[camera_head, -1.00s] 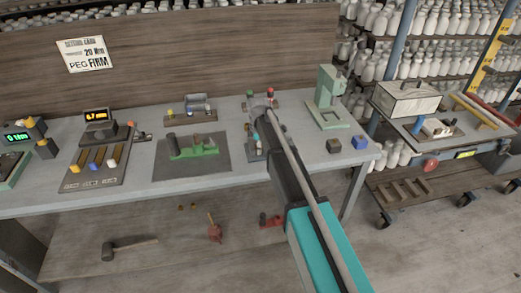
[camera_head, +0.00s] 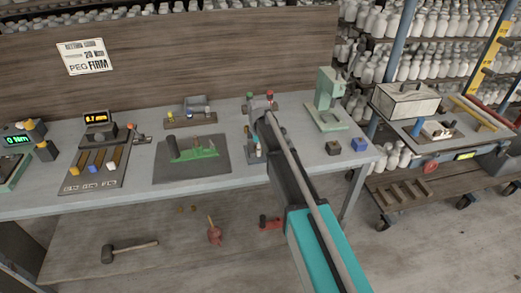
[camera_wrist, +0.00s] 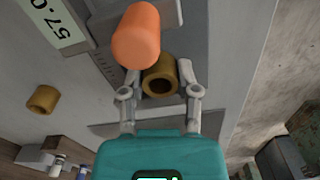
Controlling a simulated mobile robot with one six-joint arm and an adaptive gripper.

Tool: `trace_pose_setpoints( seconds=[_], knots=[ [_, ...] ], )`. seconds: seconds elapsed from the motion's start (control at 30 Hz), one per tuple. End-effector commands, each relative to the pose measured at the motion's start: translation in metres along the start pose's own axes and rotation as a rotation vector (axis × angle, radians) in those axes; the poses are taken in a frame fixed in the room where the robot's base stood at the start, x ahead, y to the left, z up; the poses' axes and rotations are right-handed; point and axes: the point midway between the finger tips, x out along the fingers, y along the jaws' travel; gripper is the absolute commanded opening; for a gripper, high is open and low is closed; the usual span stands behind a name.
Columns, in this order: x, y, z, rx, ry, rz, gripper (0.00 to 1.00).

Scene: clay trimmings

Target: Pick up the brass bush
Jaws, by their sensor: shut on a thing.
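A brass bush (camera_wrist: 158,66), a short hollow tan cylinder, sits between the fingertips of my gripper (camera_wrist: 160,74) in the wrist view. The fingers touch it from both sides and its open bore faces the camera. A second brass-coloured bush (camera_wrist: 42,99) lies apart on the left of the wrist view. In the head view my arm reaches over the bench, and the bush and my fingertips are too small and covered to make out.
An orange cylinder (camera_wrist: 136,38) is close beyond the held bush. A display reading 57.0 (camera_wrist: 58,22) is at upper left of the wrist view. On the bench (camera_head: 130,198) stand a green press (camera_head: 327,95), a dark mat with a green fixture (camera_head: 192,150) and small blocks (camera_head: 360,145).

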Motion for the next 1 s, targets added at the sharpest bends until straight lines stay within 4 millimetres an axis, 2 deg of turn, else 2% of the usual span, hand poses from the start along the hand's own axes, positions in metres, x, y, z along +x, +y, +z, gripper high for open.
trace_pose_setpoints(
  seconds=[0.27, 0.47, 1.0],
  knots=[
    [-0.015, 0.0, 0.0, 0.0, 0.0, 0.0, 0.0],
    [-0.034, 0.0, 0.0, 0.0, 0.0, 0.0, 0.0],
    [-0.097, -0.054, -0.003, -0.002, 0.0, 0.0, 0.0]
  ],
)
